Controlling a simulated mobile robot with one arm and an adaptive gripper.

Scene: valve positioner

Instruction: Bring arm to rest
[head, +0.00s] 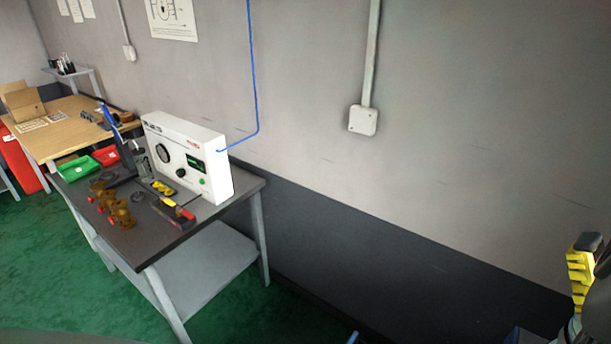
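At the lower right edge of the head view is a yellow and dark part of my own arm or gripper (582,272), partly cut off by the frame. I cannot make out two fingertips or whether it holds anything. It is well apart from the workbench (150,248) on the left, with bare wall and floor between them. On that bench stands a white test unit (188,158) with a round dial, a small dark display and a green button. A blue hose (257,90) runs from the unit up the wall.
Brass valve parts with red ends (115,205), a green bin (78,168) and a red bin (106,155) sit on the bench. A wooden table (70,120) with a cardboard box (24,101) is behind. A wall socket box (363,120) is mid-picture. Green floor (40,270) is open at lower left.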

